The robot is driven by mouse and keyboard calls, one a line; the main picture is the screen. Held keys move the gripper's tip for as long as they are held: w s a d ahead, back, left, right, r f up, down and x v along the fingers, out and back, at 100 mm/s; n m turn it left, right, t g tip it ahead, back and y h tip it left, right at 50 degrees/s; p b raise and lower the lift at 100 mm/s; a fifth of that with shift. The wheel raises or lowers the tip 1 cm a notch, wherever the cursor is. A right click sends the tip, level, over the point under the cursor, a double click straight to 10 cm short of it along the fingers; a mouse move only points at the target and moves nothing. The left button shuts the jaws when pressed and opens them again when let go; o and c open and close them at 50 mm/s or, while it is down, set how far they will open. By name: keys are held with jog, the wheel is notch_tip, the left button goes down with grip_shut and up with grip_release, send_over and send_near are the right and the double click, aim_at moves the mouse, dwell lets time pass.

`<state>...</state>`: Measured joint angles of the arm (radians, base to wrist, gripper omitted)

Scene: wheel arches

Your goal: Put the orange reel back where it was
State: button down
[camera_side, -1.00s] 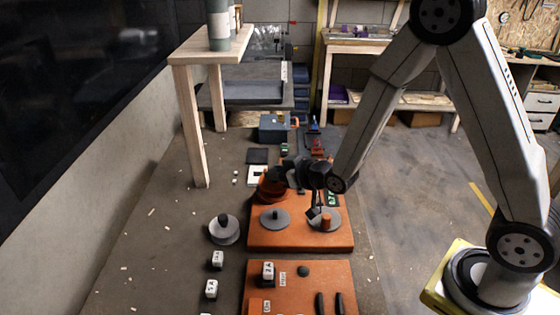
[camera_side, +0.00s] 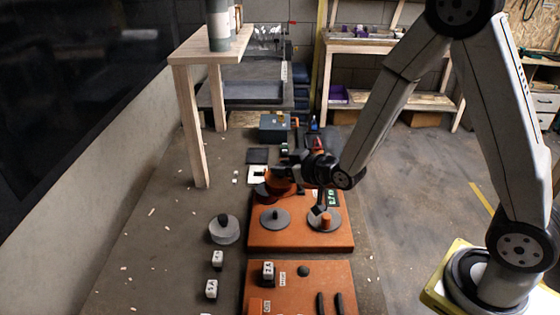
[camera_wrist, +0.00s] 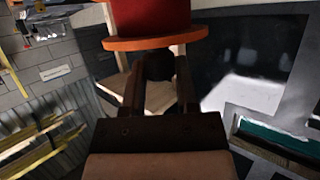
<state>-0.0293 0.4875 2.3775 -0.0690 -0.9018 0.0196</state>
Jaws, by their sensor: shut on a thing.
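The orange reel (camera_side: 281,184) is held by my gripper (camera_side: 292,168) over the back left part of the orange board (camera_side: 298,241). In the wrist view the reel (camera_wrist: 150,22) fills the top, with its orange flange across the picture. My gripper (camera_wrist: 158,66) is shut on a dark knob at the end of the reel. A dark round shape (camera_side: 263,192) shows at the reel's lower left. I cannot tell the gap between reel and board.
A grey reel (camera_side: 224,232) stands on the table left of the board. White marked blocks (camera_side: 211,289) lie in front of it. A second orange board (camera_side: 325,275) is nearer. A green display (camera_side: 333,198) sits at the back right. The left of the table is mostly clear.

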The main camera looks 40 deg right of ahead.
aim_at(282, 190)
jog(key=shift+s+d+r+m+h, duration=0.5)
jog(key=shift+s+d+r+h, duration=0.1)
jog(key=shift+s+d+r, duration=0.55)
jog(key=shift+f, duration=0.15)
dwell(0.4)
jog(key=shift+n+y, duration=0.8)
jog(key=shift+w+a+f, duration=1.5)
jog(key=shift+w+a, duration=0.15)
jog(key=shift+a, duration=0.1)
jog(key=shift+f, duration=2.9)
jog(key=shift+f, duration=0.1)
jog(key=shift+f, duration=1.8)
jog(key=shift+f, duration=0.15)
